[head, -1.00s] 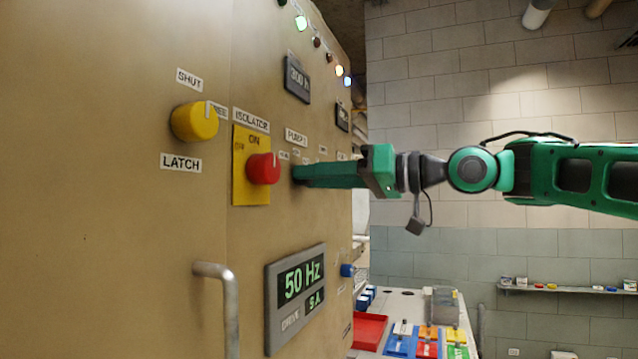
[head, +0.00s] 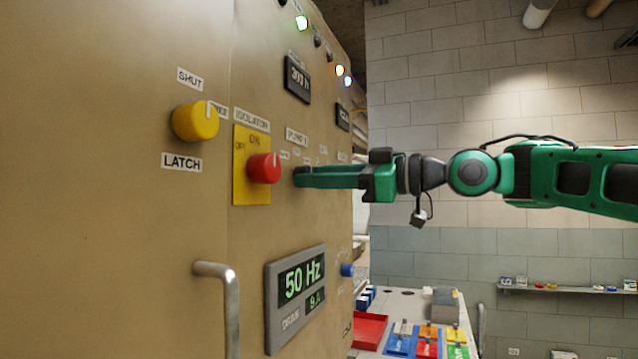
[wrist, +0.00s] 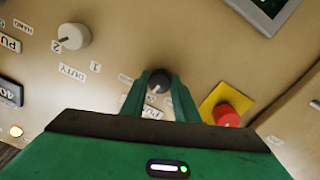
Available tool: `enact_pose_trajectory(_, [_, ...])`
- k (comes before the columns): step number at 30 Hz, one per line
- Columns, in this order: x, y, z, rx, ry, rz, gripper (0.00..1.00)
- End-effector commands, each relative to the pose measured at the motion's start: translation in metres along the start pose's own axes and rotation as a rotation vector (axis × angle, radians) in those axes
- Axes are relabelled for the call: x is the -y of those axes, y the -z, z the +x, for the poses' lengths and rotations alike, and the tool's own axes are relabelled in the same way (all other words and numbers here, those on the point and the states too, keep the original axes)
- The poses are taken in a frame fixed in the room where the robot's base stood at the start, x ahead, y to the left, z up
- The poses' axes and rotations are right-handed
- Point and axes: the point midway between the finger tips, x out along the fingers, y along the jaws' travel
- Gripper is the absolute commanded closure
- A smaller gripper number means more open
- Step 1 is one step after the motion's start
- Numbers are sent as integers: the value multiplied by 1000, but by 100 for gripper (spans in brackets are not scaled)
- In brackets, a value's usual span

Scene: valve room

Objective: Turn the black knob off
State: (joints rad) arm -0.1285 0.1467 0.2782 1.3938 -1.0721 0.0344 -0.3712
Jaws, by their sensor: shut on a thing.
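The black knob (wrist: 158,81) sits on the tan panel under the PUMP 1 label (head: 296,136). In the wrist view it lies between the two green fingers, and its pale pointer line shows. My gripper (head: 302,177) reaches the panel from the right and is shut on the knob. In the head view the fingers hide nearly all of the knob, and its small labels are partly covered or too small to read.
A red isolator knob (head: 264,168) on a yellow plate (head: 240,190) is close left of my fingers. A yellow latch knob (head: 195,121) is further left. Below are a drive display (head: 296,297) reading 50 Hz and 9 A, and a metal handle (head: 231,310). A pale knob (wrist: 75,37) shows in the wrist view.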

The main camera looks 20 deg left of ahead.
Motion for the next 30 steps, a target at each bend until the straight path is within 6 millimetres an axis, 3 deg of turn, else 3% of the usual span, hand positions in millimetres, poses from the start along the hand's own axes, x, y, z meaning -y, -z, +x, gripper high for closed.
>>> enact_pose_trajectory(22, [-5,-5,-2,6,-8,-98,95])
enact_pose_trajectory(23, [-5,-5,-2,6,-8,-98,70])
enact_pose_trajectory(25, [-5,-5,-2,5,-7,-98,54])
enact_pose_trajectory(30, [-3,-2,-1,2,-4,-100,54])
